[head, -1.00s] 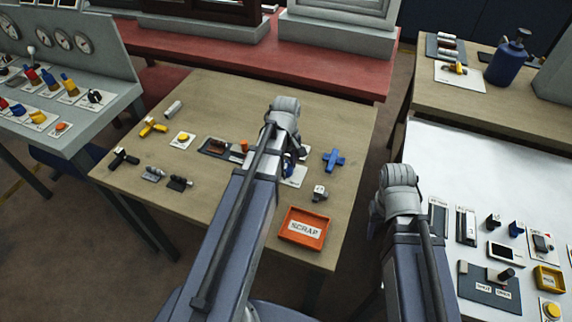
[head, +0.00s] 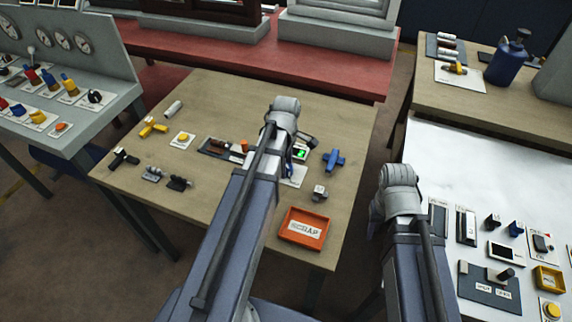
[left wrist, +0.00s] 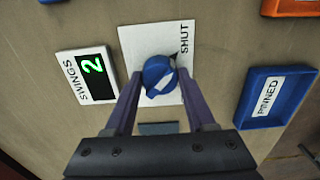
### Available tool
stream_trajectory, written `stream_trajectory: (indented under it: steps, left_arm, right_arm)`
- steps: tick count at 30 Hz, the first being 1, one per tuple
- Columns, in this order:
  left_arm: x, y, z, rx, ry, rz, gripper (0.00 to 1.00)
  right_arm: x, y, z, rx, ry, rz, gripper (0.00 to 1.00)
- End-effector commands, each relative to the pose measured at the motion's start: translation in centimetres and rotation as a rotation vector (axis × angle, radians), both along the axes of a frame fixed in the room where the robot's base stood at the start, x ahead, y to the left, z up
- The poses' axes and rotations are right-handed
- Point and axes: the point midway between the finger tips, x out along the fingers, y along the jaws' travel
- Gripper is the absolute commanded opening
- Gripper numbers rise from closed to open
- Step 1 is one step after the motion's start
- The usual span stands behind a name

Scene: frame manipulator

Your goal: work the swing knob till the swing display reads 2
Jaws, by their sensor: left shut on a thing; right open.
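The blue swing knob (left wrist: 158,76) stands on a white plate (left wrist: 134,36) marked SHUT in the left wrist view. My left gripper (left wrist: 160,84) is shut on it, one finger on each side. The swing display (left wrist: 96,76), labelled SWINGS, is beside the plate and reads a green 2.
A blue tray (left wrist: 242,112) labelled PINNED is on the other side of the knob. An orange SCRAP tray (head: 303,243) lies near the wooden table's front edge. A blue cross-shaped piece (head: 334,160) lies right of the display.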

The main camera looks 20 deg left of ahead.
Motion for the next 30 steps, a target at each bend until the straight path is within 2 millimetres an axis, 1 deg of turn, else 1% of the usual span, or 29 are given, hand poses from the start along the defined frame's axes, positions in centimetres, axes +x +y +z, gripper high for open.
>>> stream_trajectory:
  steps: [14,15,22,30]
  left_arm:
    - [-0.03,0.0,-0.01,0.0,0.001,0.013,0.0]
    - [-0.03,0.0,-0.01,0.0,0.001,0.013,0.59]
    - [-0.01,0.0,-0.01,0.0,0.0,0.012,0.84]
    - [-0.01,0.0,0.05,0.0,0.0,0.011,0.85]
  right_arm:
    - [0.0,0.0,-0.01,0.0,0.0,0.0,0.5]
    - [0.0,0.0,-0.01,0.0,0.0,0.0,0.5]
    - [0.0,0.0,-0.01,0.0,0.0,0.0,0.5]
    - [0.0,0.01,0.05,0.0,0.0,0.0,0.5]
